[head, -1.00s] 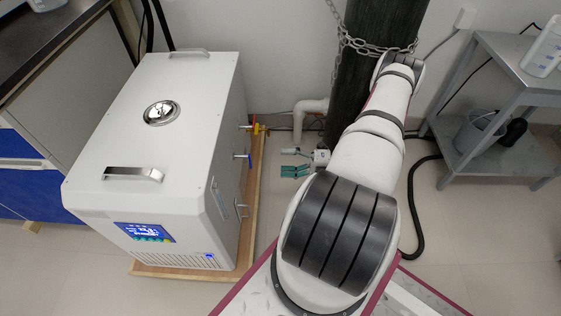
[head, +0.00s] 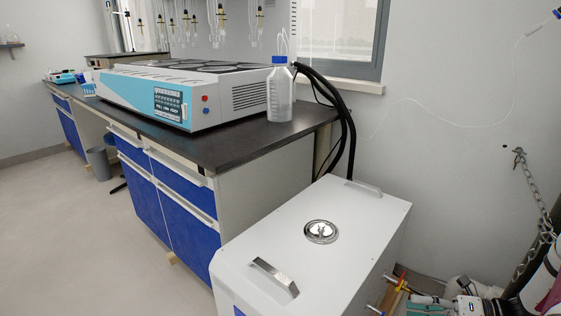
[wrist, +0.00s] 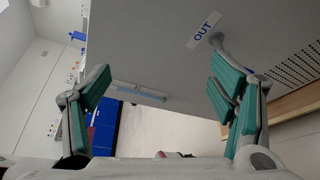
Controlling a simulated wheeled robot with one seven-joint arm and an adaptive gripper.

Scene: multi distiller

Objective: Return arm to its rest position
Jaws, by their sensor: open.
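My gripper (wrist: 160,68) is open in the wrist view, with its green-padded fingers spread wide and nothing between them. In the head view, part of my gripper (head: 436,302) shows at the bottom right, beside the valve side of the white chiller box (head: 355,222). My arm (head: 540,285) is cut off by the right edge, so most of its pose is hidden. In the wrist view, a grey chiller panel (wrist: 150,45) with an "OUT" label (wrist: 204,29) fills the area ahead of the fingers. I cannot tell whether the right finger touches the pipe below that label.
Red and yellow valve handles (head: 396,284) stick out from the chiller near my gripper. A dark bench (head: 240,140) bears the multi distiller (head: 190,95) and a blue-capped bottle (head: 281,95). A chain (head: 533,190) hangs at right.

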